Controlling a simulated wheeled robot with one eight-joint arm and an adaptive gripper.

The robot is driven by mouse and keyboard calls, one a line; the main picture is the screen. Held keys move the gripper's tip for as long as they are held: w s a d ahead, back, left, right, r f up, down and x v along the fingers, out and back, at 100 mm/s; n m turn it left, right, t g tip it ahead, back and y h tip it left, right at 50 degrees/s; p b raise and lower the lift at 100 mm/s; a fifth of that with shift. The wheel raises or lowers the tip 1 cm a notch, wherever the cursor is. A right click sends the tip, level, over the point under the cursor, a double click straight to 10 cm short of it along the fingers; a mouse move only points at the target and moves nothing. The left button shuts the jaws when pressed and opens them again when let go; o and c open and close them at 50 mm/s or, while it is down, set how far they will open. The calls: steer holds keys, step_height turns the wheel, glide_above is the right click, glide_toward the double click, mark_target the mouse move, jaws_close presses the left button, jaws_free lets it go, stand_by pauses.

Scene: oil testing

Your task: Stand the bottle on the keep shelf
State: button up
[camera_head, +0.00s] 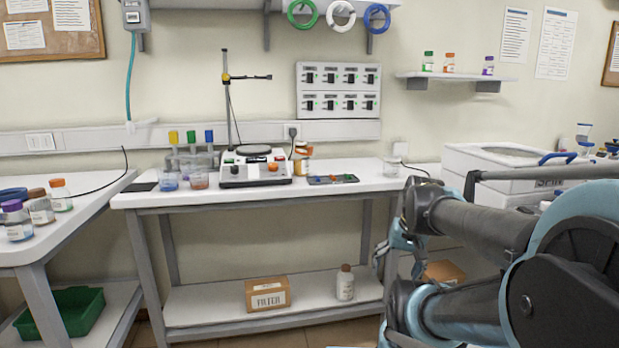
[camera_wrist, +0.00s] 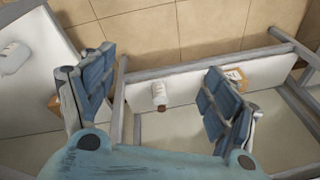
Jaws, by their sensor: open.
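A white bottle with a brown cap (camera_head: 345,283) stands on the lower shelf of the middle bench, right of a filter box. It also shows in the wrist view (camera_wrist: 159,92), in the gap between my fingers but below and apart from them. My gripper (camera_wrist: 158,78) is open and empty, its two blue padded fingers spread wide. A wall shelf (camera_head: 412,75) at the upper right carries three small bottles with green, orange and purple caps. No readable label shows which shelf is the keep shelf.
The filter box (camera_head: 268,294) stands on the lower shelf (camera_head: 205,305). A white machine (camera_head: 500,165) stands at right behind my arm. A green crate (camera_head: 62,312) sits lower left.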

steer(key=w+a+r+m+y, duration=0.4)
steer(key=w+a+r+m, duration=0.15)
steer(key=w+a, duration=0.35)
steer(key=m+t+y, duration=0.4)
steer(key=m+y, duration=0.7)
steer(key=m, duration=0.4)
glide_toward(301, 155)
steer(key=d, duration=0.3)
steer(key=d+f, duration=0.1)
steer(key=d, duration=0.2)
steer(key=shift+w+d+f, duration=0.2)
steer(key=shift+d, duration=0.2)
steer(key=shift+w+a+y, duration=0.3)
steer(key=shift+a, duration=0.15)
steer(key=x, duration=1.6)
steer(key=shift+a, duration=0.25)
steer(key=c, duration=1.6)
